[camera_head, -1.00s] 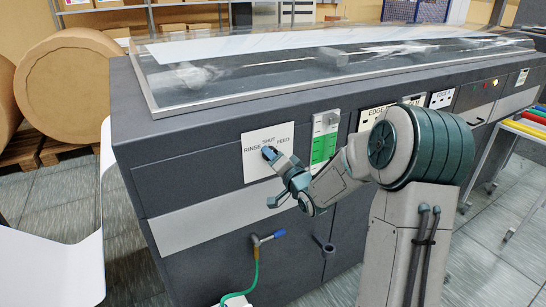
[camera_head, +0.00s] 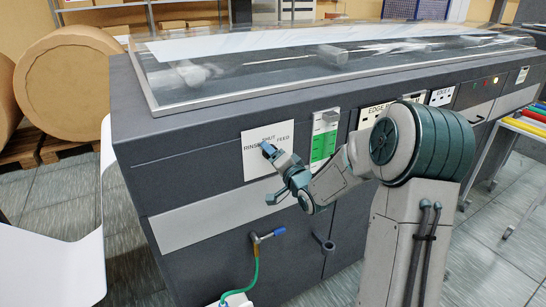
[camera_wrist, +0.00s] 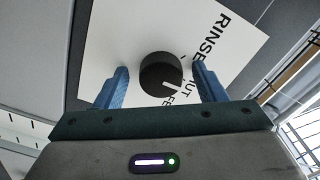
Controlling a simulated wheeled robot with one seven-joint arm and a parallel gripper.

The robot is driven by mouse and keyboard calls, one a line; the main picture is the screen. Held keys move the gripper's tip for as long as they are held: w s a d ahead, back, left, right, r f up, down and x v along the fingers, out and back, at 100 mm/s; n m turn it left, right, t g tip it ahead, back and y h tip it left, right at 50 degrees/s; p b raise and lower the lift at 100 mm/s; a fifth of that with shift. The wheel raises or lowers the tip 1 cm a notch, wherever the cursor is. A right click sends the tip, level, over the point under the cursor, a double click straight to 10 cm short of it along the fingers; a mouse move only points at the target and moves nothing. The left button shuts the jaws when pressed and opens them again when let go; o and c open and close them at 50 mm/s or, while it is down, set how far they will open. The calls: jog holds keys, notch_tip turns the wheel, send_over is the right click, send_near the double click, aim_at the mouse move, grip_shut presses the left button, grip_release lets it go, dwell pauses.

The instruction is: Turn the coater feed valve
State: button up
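A round black knob (camera_wrist: 161,73) with a white pointer mark sits on a white label plate (camera_wrist: 120,28) in the wrist view. The plate also shows on the machine front in the head view (camera_head: 257,170), where my gripper hides the knob. My gripper (camera_wrist: 160,78) has its two blue fingers on either side of the knob, with a visible gap on each side. In the head view my gripper (camera_head: 267,151) is at the plate.
A clear cover (camera_head: 330,65) tops the machine. Brown rolls (camera_head: 70,85) stand at left.

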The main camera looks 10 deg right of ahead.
jog(key=shift+s, duration=0.1)
jog(key=b+v, duration=0.1)
jog(key=v, duration=1.2)
jog(key=shift+s, duration=0.3)
jog(key=shift+d, duration=0.15)
jog(key=s+a+f+n+g+h, duration=0.1)
jog(key=s+a+n+g+h, duration=0.1)
jog(key=s+n+g, duration=0.2)
jog(key=s+a+f+n+g+h, duration=0.2)
jog(key=s+g, duration=0.8)
jog(key=s, duration=0.9)
jog(key=shift+s+a+n+h, duration=0.15)
jog(key=shift+s+n+h, duration=0.15)
jog(key=shift+n+h, duration=0.65)
